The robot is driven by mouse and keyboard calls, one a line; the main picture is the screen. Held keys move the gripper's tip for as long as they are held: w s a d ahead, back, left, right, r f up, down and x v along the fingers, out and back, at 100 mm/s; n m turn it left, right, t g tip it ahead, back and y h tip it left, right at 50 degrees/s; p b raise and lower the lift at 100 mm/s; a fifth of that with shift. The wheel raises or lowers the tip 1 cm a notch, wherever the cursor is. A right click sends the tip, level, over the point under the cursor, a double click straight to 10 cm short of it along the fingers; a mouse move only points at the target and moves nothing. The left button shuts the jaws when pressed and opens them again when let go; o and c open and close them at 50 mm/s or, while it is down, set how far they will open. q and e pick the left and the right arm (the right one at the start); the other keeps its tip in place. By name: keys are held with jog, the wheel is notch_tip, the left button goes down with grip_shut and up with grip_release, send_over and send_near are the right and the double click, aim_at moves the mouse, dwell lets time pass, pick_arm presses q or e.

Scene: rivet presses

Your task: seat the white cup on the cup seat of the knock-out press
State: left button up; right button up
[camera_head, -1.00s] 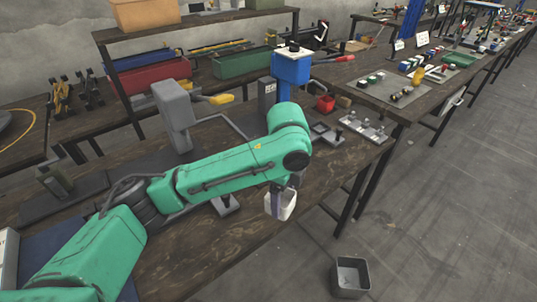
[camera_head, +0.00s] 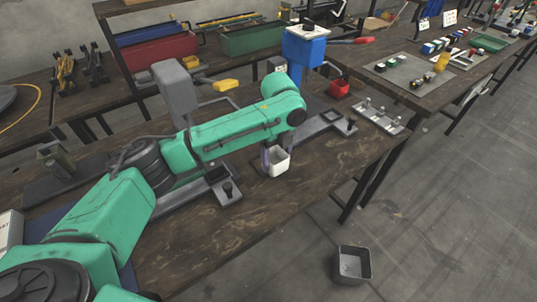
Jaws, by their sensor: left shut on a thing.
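The white cup (camera_head: 278,163) is upright over the wooden bench, in front of the blue press. My left gripper (camera_head: 267,157) is shut on its left side; the fingers are mostly hidden by the forearm and cup. A grey press (camera_head: 176,88) with a yellow handle stands behind my arm. A grey base with a dark upright knob (camera_head: 227,188) shows left of the cup. A blue press (camera_head: 305,48) with a red-tipped lever stands behind, its grey base (camera_head: 322,125) to the cup's right. I cannot tell which is the knock-out press. My right gripper is not in view.
A grey open bin (camera_head: 352,265) stands on the floor. The bench front (camera_head: 225,240) is bare.

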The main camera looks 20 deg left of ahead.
pick_arm(q)
jog(key=w+a+f+p, duration=0.2)
jog(key=a, duration=0.1)
jog(key=shift+w+f, duration=0.1)
jog(key=shift+w, duration=0.25)
jog(key=shift+f, duration=0.1)
jog(key=shift+s+f, duration=0.1)
jog(key=o, duration=1.2)
jog(key=shift+o, duration=0.2)
jog(key=shift+f+b, duration=0.3)
jog(key=shift+b, duration=0.5)
jog(key=shift+r+b, duration=0.35)
notch_tip(320, 180, up, 14)
jog(key=shift+s+r, duration=0.15)
jog(key=shift+s, duration=0.25)
